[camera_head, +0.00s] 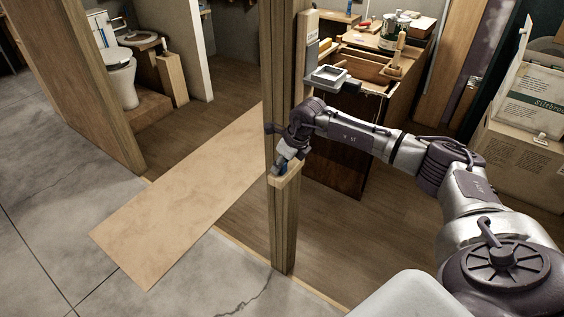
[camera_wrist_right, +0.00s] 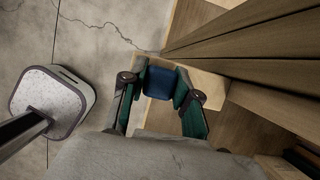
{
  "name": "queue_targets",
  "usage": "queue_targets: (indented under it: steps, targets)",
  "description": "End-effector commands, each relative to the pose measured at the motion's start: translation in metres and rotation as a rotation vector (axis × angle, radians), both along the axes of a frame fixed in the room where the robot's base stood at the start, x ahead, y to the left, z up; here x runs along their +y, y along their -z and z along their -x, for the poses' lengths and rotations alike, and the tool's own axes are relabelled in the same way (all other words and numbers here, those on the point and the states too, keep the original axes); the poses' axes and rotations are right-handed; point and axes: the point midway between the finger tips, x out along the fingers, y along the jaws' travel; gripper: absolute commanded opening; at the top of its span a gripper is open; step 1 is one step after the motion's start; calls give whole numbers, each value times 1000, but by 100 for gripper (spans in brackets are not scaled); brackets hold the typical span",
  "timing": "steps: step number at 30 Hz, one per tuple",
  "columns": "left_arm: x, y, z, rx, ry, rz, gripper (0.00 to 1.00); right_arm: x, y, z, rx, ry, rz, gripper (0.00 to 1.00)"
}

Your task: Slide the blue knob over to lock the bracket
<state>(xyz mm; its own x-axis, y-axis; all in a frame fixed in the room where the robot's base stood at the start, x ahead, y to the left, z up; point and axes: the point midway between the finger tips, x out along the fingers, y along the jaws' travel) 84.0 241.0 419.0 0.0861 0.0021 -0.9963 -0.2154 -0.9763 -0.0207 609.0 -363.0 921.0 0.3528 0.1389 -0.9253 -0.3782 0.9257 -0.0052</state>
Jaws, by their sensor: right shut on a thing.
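The blue knob (camera_head: 282,169) sits at a pale wooden bracket (camera_head: 289,179) on the side of an upright wooden post (camera_head: 284,225). My right gripper (camera_head: 286,160) reaches in from the right and is at the knob, partly covering it. In the right wrist view the blue knob (camera_wrist_right: 161,83) lies between the two green-padded fingers of my right gripper (camera_wrist_right: 163,92), which is shut on it. Pale wood of the bracket (camera_wrist_right: 207,86) shows beside the knob, next to the post (camera_wrist_right: 240,45). My left gripper is out of view.
A plywood sheet (camera_head: 175,200) lies on the floor left of the post. A workbench (camera_head: 345,150) with a grey box fixture and tools stands behind my arm. Cardboard boxes (camera_head: 515,150) are at the right. Cracked grey floor is open at the front left.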

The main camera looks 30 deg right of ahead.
Motion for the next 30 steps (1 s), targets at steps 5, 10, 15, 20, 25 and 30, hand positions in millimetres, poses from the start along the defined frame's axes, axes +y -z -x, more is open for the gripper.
queue_targets:
  steps: [5,10,15,20,25,30]
  targets:
    - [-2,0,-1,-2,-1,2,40,7,1,1,3,-9,-11,45]
    - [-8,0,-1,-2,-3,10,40,5,1,1,2,-8,-8,56]
    - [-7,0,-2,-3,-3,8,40,4,0,0,1,-6,-7,56]
    - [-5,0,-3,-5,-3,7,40,2,-10,3,-1,-5,-6,56]
    - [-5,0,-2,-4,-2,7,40,-2,-40,14,-3,-6,-5,56]
    - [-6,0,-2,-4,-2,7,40,-7,-74,27,-2,-7,-5,56]
